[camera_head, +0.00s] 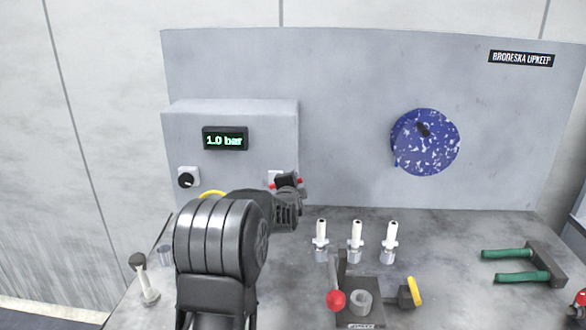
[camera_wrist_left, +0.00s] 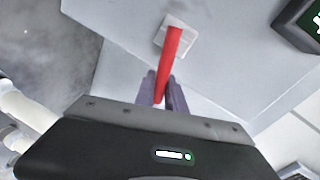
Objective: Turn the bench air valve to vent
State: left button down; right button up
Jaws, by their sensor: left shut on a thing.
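The air valve's red lever (camera_wrist_left: 172,52) stands out from a white square plate (camera_wrist_left: 184,32) on the grey box. In the head view only small red bits of the lever (camera_head: 299,182) show around my left gripper (camera_head: 288,183). My left gripper is shut on the red lever, and its two fingers (camera_wrist_left: 163,92) lie on either side of the lever's near end. A display (camera_head: 225,139) on the box front reads 1.0 bar. My left arm hides part of the box's lower front. My right gripper is in neither view.
A black knob (camera_head: 187,180) sits on the box's left. A blue speckled disc (camera_head: 425,142) is on the back panel. Bare bench lies right of the nozzles.

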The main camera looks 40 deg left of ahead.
pick_arm(q)
jog(key=shift+w+d+f+m+p, duration=0.2)
jog(key=shift+f+m+p, duration=0.3)
jog(key=shift+m+p, duration=0.35)
jog(key=shift+s+f+m+y, duration=0.1)
jog(key=shift+f+m+y, duration=0.3)
jog(key=shift+m, duration=0.05)
jog(key=c, duration=1.4)
grip_release()
jog(key=shift+a, duration=0.1)
jog(key=shift+s, duration=0.1)
